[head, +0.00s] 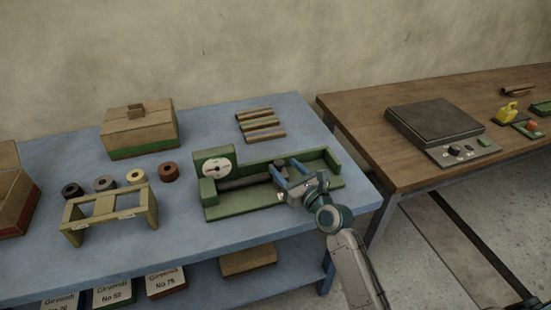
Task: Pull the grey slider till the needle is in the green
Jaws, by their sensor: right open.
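A green fixture (245,203) sits on the blue table, with a round white dial (218,169) at its left end. The dial's needle and any green zone are too small to read. A dark grey bar (243,183) lies along the fixture's channel, right of the dial; I cannot tell whether it is the slider or a roll. My right gripper (287,173) is open over the fixture's right part, its blue fingers near the bar's right end. It hides part of the channel, and contact is not clear. My left gripper is not in view.
A cardboard box (140,134), several small rolls (136,176), a tan stand (106,212) and a slatted rack (261,124) share the blue table (186,255). A brown table (370,110) at right holds a dark flat device (435,120). Blue table is clear in front of the fixture.

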